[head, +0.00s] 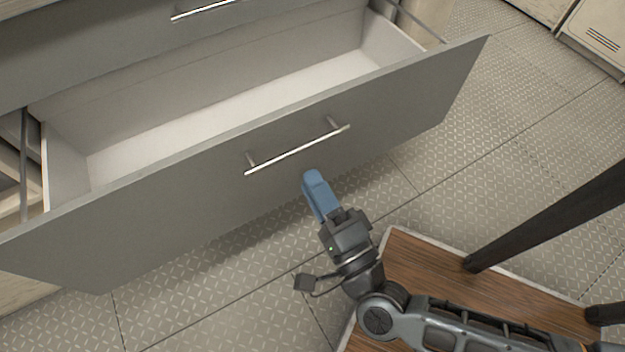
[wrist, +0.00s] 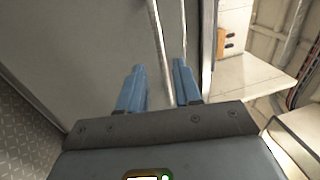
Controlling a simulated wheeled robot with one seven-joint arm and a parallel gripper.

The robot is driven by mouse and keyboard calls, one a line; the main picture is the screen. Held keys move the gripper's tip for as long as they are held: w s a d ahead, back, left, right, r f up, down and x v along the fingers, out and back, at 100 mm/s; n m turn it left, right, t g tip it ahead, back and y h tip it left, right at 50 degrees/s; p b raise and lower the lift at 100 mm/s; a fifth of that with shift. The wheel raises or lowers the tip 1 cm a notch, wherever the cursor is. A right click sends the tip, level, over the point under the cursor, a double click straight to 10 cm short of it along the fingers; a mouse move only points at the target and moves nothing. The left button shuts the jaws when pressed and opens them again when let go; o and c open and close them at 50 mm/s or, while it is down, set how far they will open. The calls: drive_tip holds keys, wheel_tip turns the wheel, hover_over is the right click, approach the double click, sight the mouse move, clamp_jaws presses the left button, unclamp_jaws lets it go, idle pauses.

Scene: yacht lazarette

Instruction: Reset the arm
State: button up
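My gripper (head: 313,178), with two blue fingers, is in front of and a little below the silver bar handle (head: 297,150) of a pulled-out grey drawer (head: 180,205). In the wrist view, the fingers of my gripper (wrist: 158,84) are apart with nothing held between them. The handle bar (wrist: 158,40) shows in the gap between the fingers, beyond the tips. In the head view the tips look apart from the handle. My arm reaches in from the lower right, bent at the wrist.
The open drawer is empty, with a pale floor inside. Above it is another grey drawer front with a silver handle (head: 205,9). Pale cabinets (head: 597,35) stand at the top right. The patterned metal floor (head: 500,130) is clear to the right of the drawer.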

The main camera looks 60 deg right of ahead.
idle(0.4)
drive_tip(key=s+a+r+n+g+y, duration=0.15)
drive_tip(key=s+r+n+y, duration=0.35)
drive_tip(key=n, duration=0.7)
drive_tip(key=s+a+r+n+y, duration=0.3)
drive_tip(key=s+n+y, duration=0.35)
drive_tip(key=n, duration=0.65)
wheel_tip(320, 180, up, 18)
drive_tip(key=p, duration=1.7)
drive_tip(key=shift+s+d+p, duration=0.15)
drive_tip(key=shift+d+p, duration=0.1)
drive_tip(key=shift+p, duration=0.15)
